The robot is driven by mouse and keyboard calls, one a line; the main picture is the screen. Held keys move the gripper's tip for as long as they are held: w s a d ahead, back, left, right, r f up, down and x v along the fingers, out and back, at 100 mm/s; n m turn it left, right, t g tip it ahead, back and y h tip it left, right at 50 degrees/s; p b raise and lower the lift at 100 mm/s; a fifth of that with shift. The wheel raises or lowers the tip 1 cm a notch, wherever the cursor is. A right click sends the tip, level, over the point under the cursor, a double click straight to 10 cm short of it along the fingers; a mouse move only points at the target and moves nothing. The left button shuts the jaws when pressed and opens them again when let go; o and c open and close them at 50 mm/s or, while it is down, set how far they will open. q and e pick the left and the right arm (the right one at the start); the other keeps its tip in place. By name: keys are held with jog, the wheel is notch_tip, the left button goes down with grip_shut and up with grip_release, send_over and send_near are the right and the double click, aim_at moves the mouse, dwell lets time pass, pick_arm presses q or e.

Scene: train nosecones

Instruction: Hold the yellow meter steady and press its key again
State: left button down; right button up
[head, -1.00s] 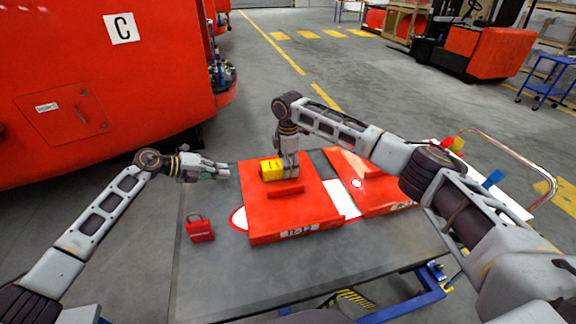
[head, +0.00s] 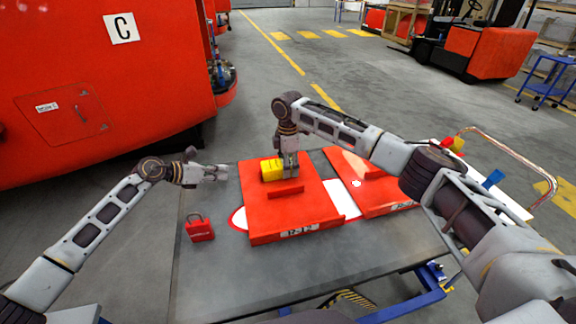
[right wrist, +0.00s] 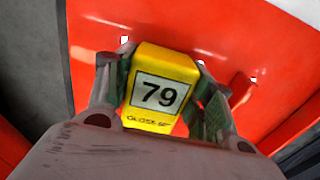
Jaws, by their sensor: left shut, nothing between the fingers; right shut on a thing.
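The yellow meter (head: 271,170) sits on a red panel (head: 290,218) on the grey table. In the right wrist view the meter (right wrist: 160,92) shows a display reading 79, with dark lettering below it that I cannot fully read. My right gripper (head: 287,174) points down and is shut on the meter, one finger on each side of it. It also shows in the right wrist view (right wrist: 160,105). My left gripper (head: 222,173) is shut and empty, left of the meter and apart from it, above the table's far left edge. I cannot make out the meter's key.
A red padlock (head: 200,230) lies on the table (head: 215,280) at the left. A second red panel (head: 375,190) lies to the right, partly under my right arm. A large red train body (head: 100,90) stands behind at left. The front of the table is clear.

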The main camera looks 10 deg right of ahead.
aim_at(246, 179)
pick_arm(q)
jog(key=m+t, duration=0.1)
jog(key=m, duration=0.5)
jog(key=shift+s, duration=0.2)
jog(key=m, duration=0.2)
jog(key=m+t, duration=0.1)
jog(key=m, duration=0.2)
jog(key=shift+s+a+f+m+y, duration=0.1)
jog(key=shift+s+a+m+y, duration=0.1)
jog(key=shift+m+y, duration=0.15)
jog(key=m, duration=0.5)
jog(key=shift+s+t, duration=0.2)
jog(key=shift+t, duration=0.1)
jog(key=m, duration=0.6)
jog(key=shift+s+r+t+y, duration=0.25)
jog(key=shift+s+t, duration=0.15)
jog(key=shift+d, duration=0.1)
jog(key=shift+w+d, duration=0.1)
jog(key=shift+d, duration=4.25)
